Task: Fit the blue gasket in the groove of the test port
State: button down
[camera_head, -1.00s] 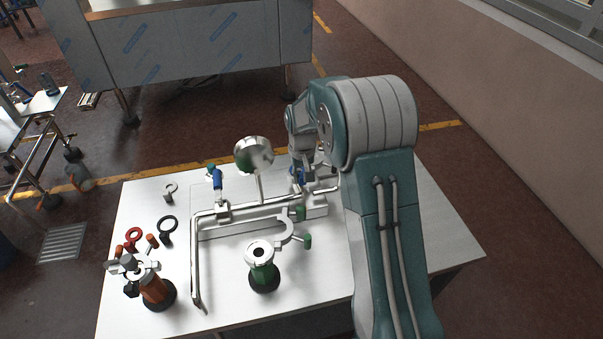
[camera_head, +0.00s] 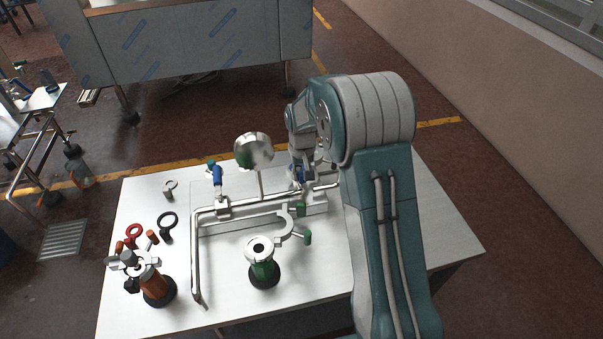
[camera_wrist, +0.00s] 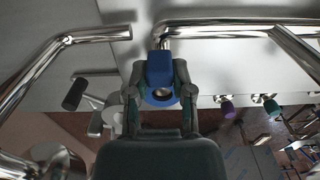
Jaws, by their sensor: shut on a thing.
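In the wrist view, my gripper (camera_wrist: 160,90) is shut on a blue piece, which I take to be the blue gasket (camera_wrist: 160,66). Its block-like part shows between the fingers, and a blue rounded edge lies below it around something pale and metallic. In the head view, my gripper (camera_head: 299,178) is small and partly hidden by my arm, with a bit of blue at it beside the steel pipework (camera_head: 255,204). A green-bodied fitting with a pale round flange (camera_head: 260,248) stands nearer. I cannot tell which fitting is the test port, or whether the gasket sits in a groove.
The white table (camera_head: 320,285) has bare room at front and right.

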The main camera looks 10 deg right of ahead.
jog(key=shift+f, duration=0.2)
dwell(0.4)
jog(key=shift+c, duration=2.1)
grip_release()
notch_tip(320, 180, up, 11)
jog(key=shift+w+f, duration=0.1)
jog(key=shift+r, duration=0.5)
